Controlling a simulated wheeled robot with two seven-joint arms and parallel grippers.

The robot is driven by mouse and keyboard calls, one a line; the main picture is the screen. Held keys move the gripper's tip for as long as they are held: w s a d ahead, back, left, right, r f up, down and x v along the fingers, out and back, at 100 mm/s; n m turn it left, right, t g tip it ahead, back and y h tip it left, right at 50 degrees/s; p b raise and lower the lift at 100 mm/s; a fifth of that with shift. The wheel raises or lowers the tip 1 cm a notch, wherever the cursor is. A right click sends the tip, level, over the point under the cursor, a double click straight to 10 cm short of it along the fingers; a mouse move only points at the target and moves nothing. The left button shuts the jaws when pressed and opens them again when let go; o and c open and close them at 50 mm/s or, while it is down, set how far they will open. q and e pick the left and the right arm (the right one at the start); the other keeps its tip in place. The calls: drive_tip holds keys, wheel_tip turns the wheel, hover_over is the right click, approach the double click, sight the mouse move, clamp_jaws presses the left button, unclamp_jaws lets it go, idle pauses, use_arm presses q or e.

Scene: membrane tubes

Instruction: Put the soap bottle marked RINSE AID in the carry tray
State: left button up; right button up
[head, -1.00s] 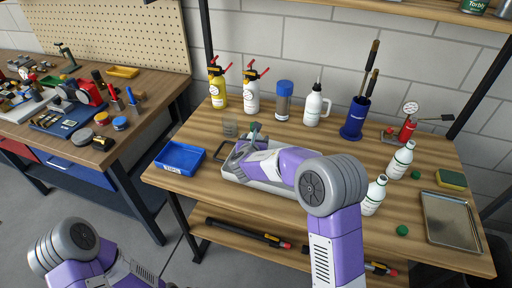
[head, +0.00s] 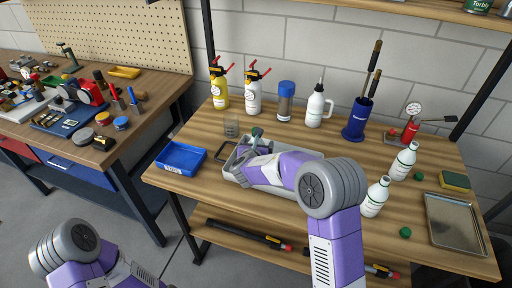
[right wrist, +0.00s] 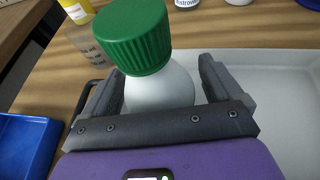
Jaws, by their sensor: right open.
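A white bottle with a ribbed green cap (right wrist: 135,38) stands between the fingers of my right gripper (right wrist: 160,90) in the right wrist view. The jaws are open around it, and its label is hidden. The tray also shows in the right wrist view (right wrist: 285,75). I cannot see the bottle's base. My left gripper is out of view.
Two white bottles (head: 376,198) (head: 403,161) stand right of the tray, near small green objects (head: 405,232). A blue bin (head: 181,157) and a glass (head: 231,128) are on the left. Spray bottles, a blue-capped jar (head: 285,102) and a metal tray (head: 452,222) are around.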

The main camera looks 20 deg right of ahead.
drive_tip(key=shift+a+r, duration=0.1)
drive_tip(key=shift+r, duration=0.2)
drive_tip(key=p+v, duration=0.2)
drive_tip(key=v, duration=1)
drive_tip(key=shift+f, duration=0.2)
